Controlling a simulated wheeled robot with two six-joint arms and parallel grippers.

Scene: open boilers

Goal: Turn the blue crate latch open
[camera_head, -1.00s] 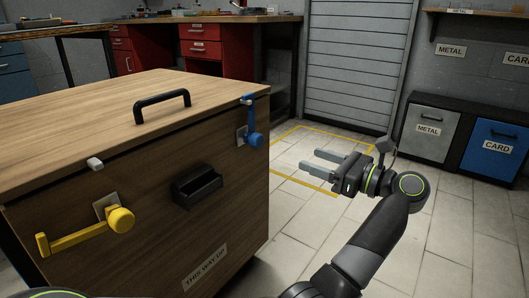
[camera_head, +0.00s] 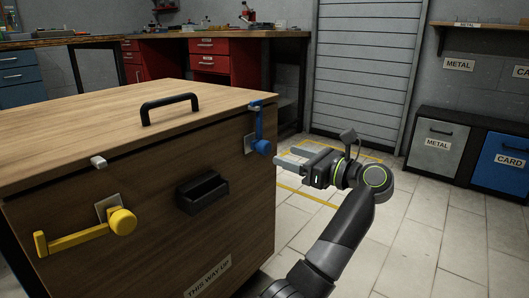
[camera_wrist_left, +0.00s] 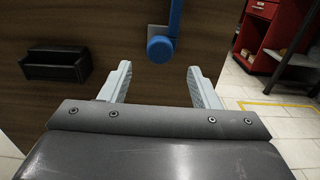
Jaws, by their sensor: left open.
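The blue crate latch (camera_head: 259,130) is on the front face of the wooden crate (camera_head: 240,210), near its right edge. Its lever points up from a round knob to the lid edge. In the left wrist view the blue knob (camera_wrist_left: 160,49) shows ahead, between and beyond the fingertips, with the lever running up out of frame. My left gripper (camera_head: 284,160) is open and empty, just right of the knob in the head view. Both its fingers (camera_wrist_left: 158,72) show apart in the wrist view, with no visible contact with the latch. My right gripper is not in view.
A yellow latch (camera_head: 122,221) with its lever pointing left is on the crate's front left. A black pull (camera_head: 203,192) sits between the latches, and a black handle (camera_head: 170,108) is on the lid. Open tiled floor lies right of the crate.

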